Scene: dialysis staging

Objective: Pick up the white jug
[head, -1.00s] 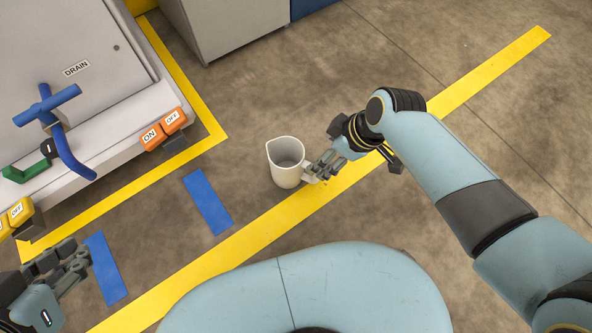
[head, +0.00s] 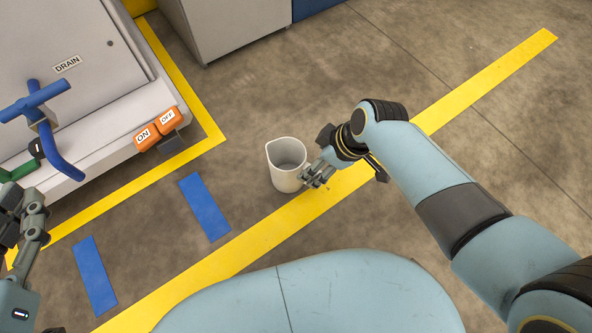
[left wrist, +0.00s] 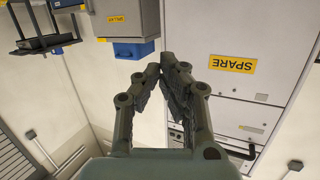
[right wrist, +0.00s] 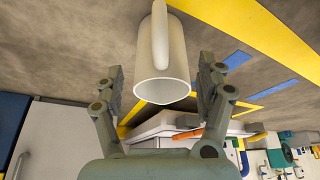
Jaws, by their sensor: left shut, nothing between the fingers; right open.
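The white jug (head: 285,172) stands upright on the floor in the middle of the head view, its spout to the upper left. My right gripper (head: 318,176) is at its right side, where it covers the handle. In the right wrist view the jug (right wrist: 162,72) and its handle lie between the two open fingers of my right gripper (right wrist: 160,85), with gaps on both sides. My left gripper (left wrist: 167,65) is shut and empty, away from the jug. It also shows at the left edge of the head view (head: 22,200).
Blue tape strips (head: 205,207) and yellow floor lines (head: 480,82) mark the floor. A grey cabinet (head: 225,25) is at the back. Floor around the jug is clear.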

